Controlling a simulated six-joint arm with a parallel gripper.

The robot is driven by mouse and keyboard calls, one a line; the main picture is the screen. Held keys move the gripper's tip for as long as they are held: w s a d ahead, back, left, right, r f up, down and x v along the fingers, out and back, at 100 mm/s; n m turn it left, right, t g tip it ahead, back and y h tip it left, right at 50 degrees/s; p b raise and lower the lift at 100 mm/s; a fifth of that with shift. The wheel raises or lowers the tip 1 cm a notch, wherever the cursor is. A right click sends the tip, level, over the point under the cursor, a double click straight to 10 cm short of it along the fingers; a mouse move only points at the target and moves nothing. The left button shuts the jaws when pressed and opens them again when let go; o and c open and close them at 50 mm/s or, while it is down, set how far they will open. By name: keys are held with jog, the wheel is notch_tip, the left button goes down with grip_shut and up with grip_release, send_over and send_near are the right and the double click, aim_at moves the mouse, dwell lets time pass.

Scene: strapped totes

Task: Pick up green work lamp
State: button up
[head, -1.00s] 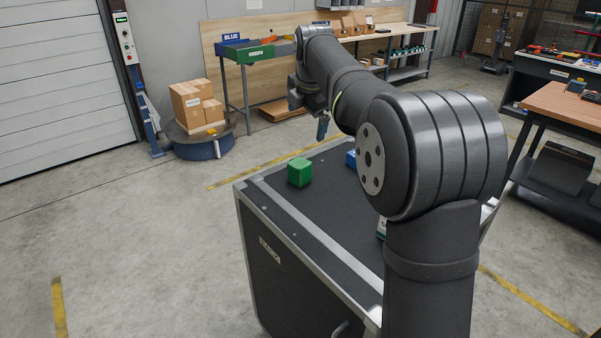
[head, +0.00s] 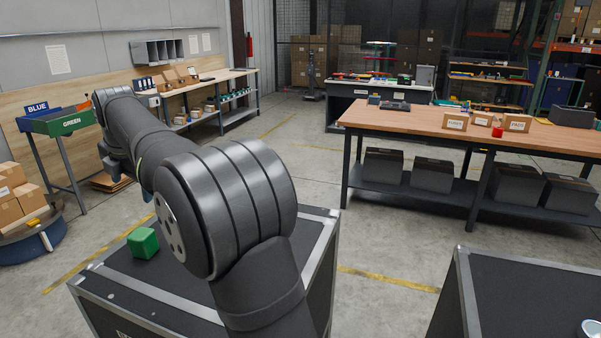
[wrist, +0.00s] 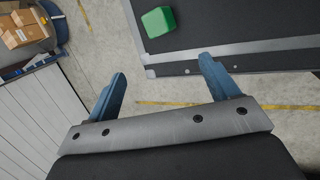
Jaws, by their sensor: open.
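I cannot make out a green work lamp for certain in either view. A green block-like object (head: 143,243) with rounded edges sits on the dark top of a metal-edged case (head: 190,290); the green object also shows in the wrist view (wrist: 157,21), near the case's edge. My gripper (wrist: 162,66) is open and empty, its two blue fingers wide apart. In the wrist view the green object lies beyond the fingertips, apart from them. In the head view my arm hides part of the case top.
A second case (head: 520,290) stands at the lower right with a pale round object (head: 590,329) at its edge. A wooden workbench (head: 440,118) with small boxes stands behind. Green and blue bins (head: 65,122) are at the left, near cartons (head: 15,195). Open floor lies between.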

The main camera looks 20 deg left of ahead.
jog(key=m+g+h, duration=0.1)
jog(key=m+h, duration=0.1)
jog(key=m, duration=0.5)
send_near(140, 233)
jog(key=f+m, duration=0.1)
jog(key=m, duration=0.1)
jog(key=w+a+f+m+h, duration=0.1)
jog(key=f+m, duration=0.1)
jog(key=m, duration=0.1)
jog(key=f+m+g, duration=0.1)
jog(key=f+m, duration=0.1)
jog(key=shift+w+a+m+h, duration=0.15)
jog(key=shift+a+m+h, duration=0.15)
jog(key=shift+m+h, duration=0.1)
jog(key=shift+a+f+m, duration=0.1)
jog(key=shift+f+m, duration=0.4)
jog(key=shift+f, duration=3.75)
jog(key=c, duration=1.2)
